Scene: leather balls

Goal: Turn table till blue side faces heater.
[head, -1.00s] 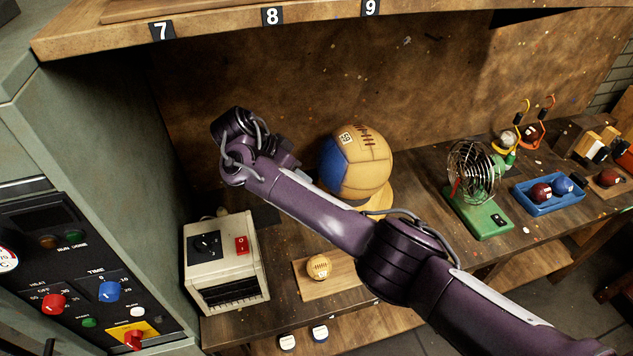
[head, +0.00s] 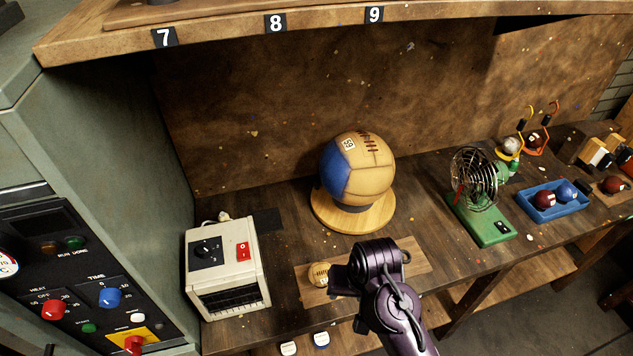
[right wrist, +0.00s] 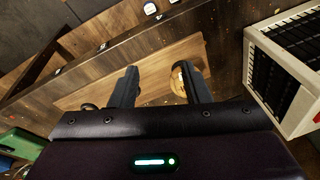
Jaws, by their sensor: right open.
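The turntable (head: 377,221) is a round wooden disc on the bench. A large tan leather ball (head: 373,172) with lacing on top sits on a dark ring on it. Its blue panel (head: 336,172) is on the ball's left side, turned left and somewhat to the front. The heater (head: 225,265) is a cream box with a dark grille, to the left and front of the turntable. My right gripper (head: 350,300) is apart from the turntable, in front of it, over a wooden board. In the right wrist view its fingers (right wrist: 158,82) are open and empty.
A small tan ball (head: 320,274) lies on the board (head: 416,257), close to my right fingers; it also shows in the right wrist view (right wrist: 178,84). A green-based fan (head: 484,222) and a blue tray (head: 546,205) stand to the right. A shelf overhangs the bench.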

